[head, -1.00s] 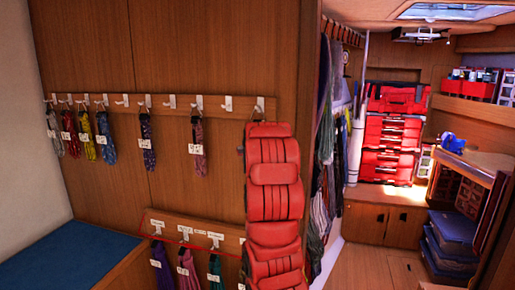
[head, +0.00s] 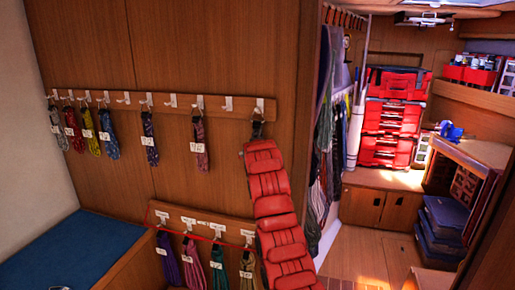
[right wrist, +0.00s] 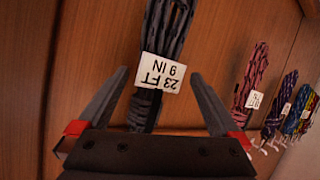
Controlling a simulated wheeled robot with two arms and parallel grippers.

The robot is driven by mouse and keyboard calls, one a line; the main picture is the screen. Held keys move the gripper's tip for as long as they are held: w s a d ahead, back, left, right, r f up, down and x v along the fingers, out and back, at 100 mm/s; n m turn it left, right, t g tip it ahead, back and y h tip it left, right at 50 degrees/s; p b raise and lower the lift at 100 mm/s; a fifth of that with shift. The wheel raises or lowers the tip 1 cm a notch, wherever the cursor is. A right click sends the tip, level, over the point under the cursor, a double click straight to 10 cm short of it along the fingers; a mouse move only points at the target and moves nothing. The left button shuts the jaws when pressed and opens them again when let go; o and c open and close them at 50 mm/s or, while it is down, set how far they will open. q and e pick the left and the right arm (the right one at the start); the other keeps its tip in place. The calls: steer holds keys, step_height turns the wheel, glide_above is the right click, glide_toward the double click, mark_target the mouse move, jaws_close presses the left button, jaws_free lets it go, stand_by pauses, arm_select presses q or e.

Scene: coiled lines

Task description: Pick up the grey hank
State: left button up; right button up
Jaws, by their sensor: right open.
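The grey hank (right wrist: 170,28) hangs with a white tag (right wrist: 162,73) reading 23 FT 9 IN, upside down in the right wrist view. My right gripper (right wrist: 159,74) is open, with one finger on each side of the hank around tag height. Neither finger visibly touches it. In the head view only the dark top of the hank (head: 258,128) shows, on the rightmost hook of the upper rail. My red right arm covers the rest of it and the right gripper there. My left gripper is not in view.
Several coloured hanks hang on the upper rail (head: 185,102); the nearest neighbour is a pinkish hank (head: 200,148), left in the head view. A lower rail (head: 205,224) holds more hanks. A blue-topped bench (head: 70,250) stands at left.

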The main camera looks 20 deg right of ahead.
steer(key=shift+w+f, duration=0.2)
steer(key=shift+w, duration=0.15)
jaws_close()
stand_by(0.3)
